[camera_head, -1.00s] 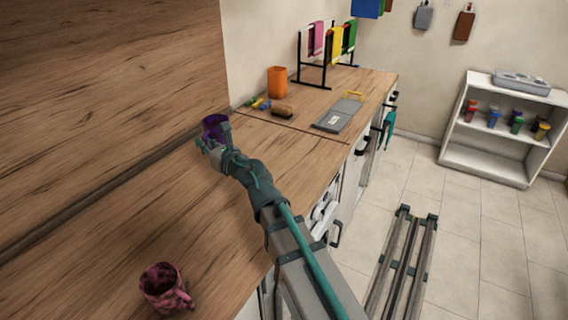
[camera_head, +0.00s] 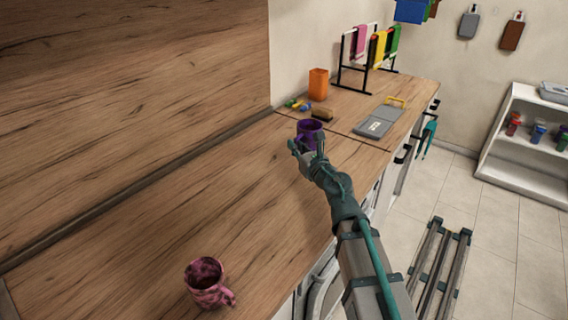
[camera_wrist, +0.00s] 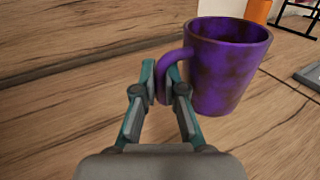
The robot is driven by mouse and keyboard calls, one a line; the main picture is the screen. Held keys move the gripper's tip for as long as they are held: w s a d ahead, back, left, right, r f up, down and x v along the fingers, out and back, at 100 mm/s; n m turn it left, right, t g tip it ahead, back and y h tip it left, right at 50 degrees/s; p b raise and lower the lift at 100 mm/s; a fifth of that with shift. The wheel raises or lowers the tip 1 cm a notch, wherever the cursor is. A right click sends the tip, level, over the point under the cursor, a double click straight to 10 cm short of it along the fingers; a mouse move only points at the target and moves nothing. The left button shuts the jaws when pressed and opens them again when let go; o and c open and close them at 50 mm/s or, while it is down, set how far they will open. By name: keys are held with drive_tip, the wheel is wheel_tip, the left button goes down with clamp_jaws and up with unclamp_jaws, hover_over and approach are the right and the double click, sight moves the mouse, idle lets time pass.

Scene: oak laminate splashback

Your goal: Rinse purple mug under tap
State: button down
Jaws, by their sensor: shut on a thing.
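The purple mug (camera_head: 309,131) has dark brownish stains on its side and is upright. In the wrist view the purple mug (camera_wrist: 226,68) shows large at the upper right, its handle toward the left. My gripper (camera_head: 305,148) is shut on the mug's handle; in the wrist view the fingertips (camera_wrist: 163,80) pinch the handle from both sides. Whether the mug's base touches the counter or is just above it, I cannot tell. No tap or sink is in view.
A pink mug with dark blotches (camera_head: 207,283) stands on the wooden counter (camera_head: 130,245) at the near left. An orange cup (camera_head: 318,84), a brown sponge (camera_head: 322,113) and a grey board (camera_head: 377,122) lie beyond the purple mug. The counter between the mugs is clear.

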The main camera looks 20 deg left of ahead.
drive_tip(key=w+a+f, duration=0.1)
drive_tip(key=f, duration=0.1)
drive_tip(key=w+a+f+b, duration=0.1)
drive_tip(key=a+f, duration=0.1)
drive_tip(key=w+a+f+b, duration=0.1)
drive_tip(key=w+a+f, duration=0.1)
drive_tip(key=shift+a+f, duration=0.2)
drive_tip(key=shift+a, duration=0.05)
drive_tip(key=shift+w+a+f+b, duration=0.15)
drive_tip(key=shift+f+b, duration=0.2)
drive_tip(key=shift+f, duration=0.6)
drive_tip(key=shift+w+a+f+b, duration=0.1)
drive_tip(key=shift+f+b, duration=0.25)
drive_tip(key=shift+f, duration=0.55)
drive_tip(key=shift+f, duration=0.2)
drive_tip(key=c, duration=1.3)
unclamp_jaws()
drive_tip(key=shift+o, duration=0.2)
drive_tip(key=shift+r, duration=0.2)
drive_tip(key=b+v, duration=0.1)
drive_tip(key=v, duration=1.1)
drive_tip(key=shift+s, duration=0.1)
drive_tip(key=shift+o, duration=0.2)
